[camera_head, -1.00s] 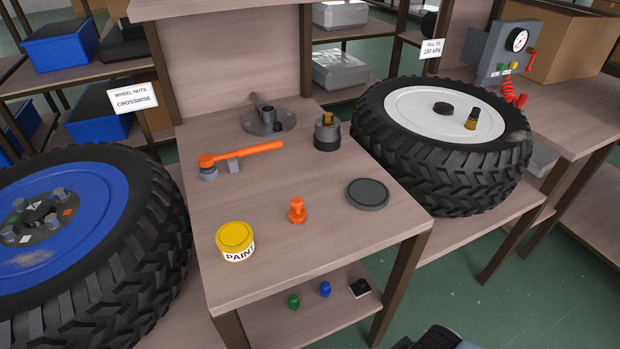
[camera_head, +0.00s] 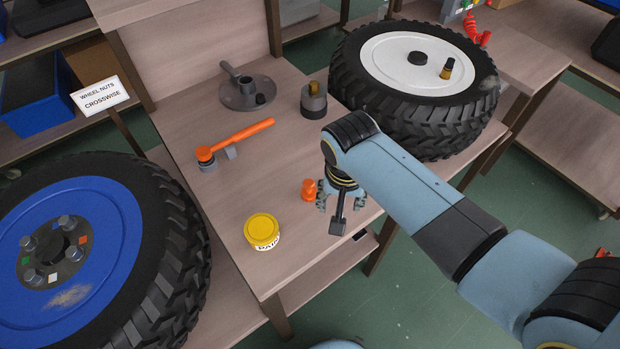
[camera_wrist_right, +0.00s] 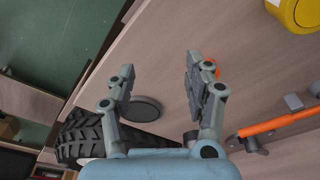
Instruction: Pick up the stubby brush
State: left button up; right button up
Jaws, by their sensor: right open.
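I cannot tell for sure which thing is the stubby brush. A small orange knobbed piece (camera_head: 308,189) stands on the table; in the wrist view it is mostly hidden behind one finger (camera_wrist_right: 209,67). A grey and black pot (camera_head: 313,103) with an amber piece in its top stands farther back. A short amber and black piece (camera_head: 447,69) stands on the white wheel. My right gripper (camera_head: 331,207) points down just right of the orange piece, open, with nothing between its fingers in the wrist view (camera_wrist_right: 158,88). My left gripper is not in view.
A yellow paint can (camera_head: 262,231), an orange-handled tool (camera_head: 240,132) and a grey flanged part (camera_head: 246,94) are on the table. A dark disc (camera_wrist_right: 140,110) lies near the fingers. A blue wheel (camera_head: 105,204) is left; a white-rimmed tyre (camera_head: 405,128) is right.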

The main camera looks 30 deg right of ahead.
aim_at(308, 183)
jog(key=w+a+r+m+p, duration=0.3)
jog(key=w+a+r+m, duration=0.1)
jog(key=w+r, duration=0.35)
jog(key=shift+m+g, duration=0.3)
jog(key=shift+g, duration=0.1)
jog(key=f+b, duration=0.5)
jog(key=b, duration=0.1)
jog(key=shift+w+d+f+b, duration=0.2)
jog(key=shift+w+f+b, duration=0.1)
jog(key=shift+w+f, duration=0.1)
jog(key=f+b, duration=0.2)
jog(key=b, duration=0.1)
jog(key=d+f+b, duration=0.1)
jog(key=f+b, duration=0.2)
jog(key=b, duration=0.1)
jog(key=shift+w+d+f, duration=0.1)
jog(key=shift+w+f, duration=0.05)
jog(key=shift+f, duration=0.05)
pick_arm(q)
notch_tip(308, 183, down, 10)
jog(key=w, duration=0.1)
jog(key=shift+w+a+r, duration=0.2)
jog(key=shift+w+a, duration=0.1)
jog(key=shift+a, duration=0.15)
pick_arm(e)
jog(key=shift+r, duration=0.15)
jog(key=shift+c, duration=0.3)
grip_shut()
